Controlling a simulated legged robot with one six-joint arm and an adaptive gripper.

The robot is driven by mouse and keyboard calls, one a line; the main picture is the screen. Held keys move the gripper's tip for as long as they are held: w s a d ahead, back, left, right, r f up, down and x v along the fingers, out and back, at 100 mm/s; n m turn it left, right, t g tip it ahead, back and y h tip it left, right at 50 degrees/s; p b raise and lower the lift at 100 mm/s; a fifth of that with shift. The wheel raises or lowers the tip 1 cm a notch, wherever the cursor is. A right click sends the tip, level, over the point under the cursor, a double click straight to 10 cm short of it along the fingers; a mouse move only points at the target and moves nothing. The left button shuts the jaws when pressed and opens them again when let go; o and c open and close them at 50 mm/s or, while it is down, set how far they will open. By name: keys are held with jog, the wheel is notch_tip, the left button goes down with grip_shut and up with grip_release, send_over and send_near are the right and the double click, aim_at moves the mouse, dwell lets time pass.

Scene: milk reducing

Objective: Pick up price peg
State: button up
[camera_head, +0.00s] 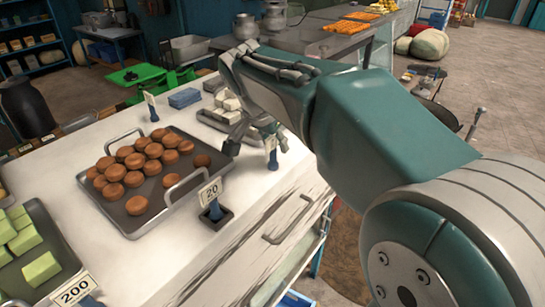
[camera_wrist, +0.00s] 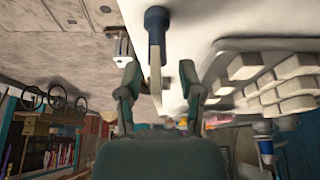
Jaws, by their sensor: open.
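A price peg (camera_head: 272,158) with a blue base stands on the white counter (camera_head: 262,198) by the tray of white blocks. My gripper (camera_head: 257,145) is open over it, with one finger on each side in the head view. In the wrist view the same peg's blue base (camera_wrist: 157,25) and thin pale card edge (camera_wrist: 155,78) lie between my open fingers (camera_wrist: 160,80). I cannot tell whether either finger touches it. A second price peg (camera_head: 210,195) reading 20 stands in front of the brown-cake tray, and another (camera_head: 76,291) reads 200.
A metal tray (camera_head: 133,225) of round brown cakes is left of my gripper. A tray of white blocks (camera_head: 228,103) is behind it and shows at the right of the wrist view (camera_wrist: 285,82).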

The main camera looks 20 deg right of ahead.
grip_shut()
jog(key=shift+r, duration=0.5)
notch_tip(320, 180, up, 2)
jog(key=shift+r, duration=0.25)
jog(key=s+d+r, duration=0.1)
jog(key=s+r, duration=0.8)
jog(key=s, duration=0.5)
jog(key=shift+d+r, duration=0.15)
jog(key=shift+r, duration=0.15)
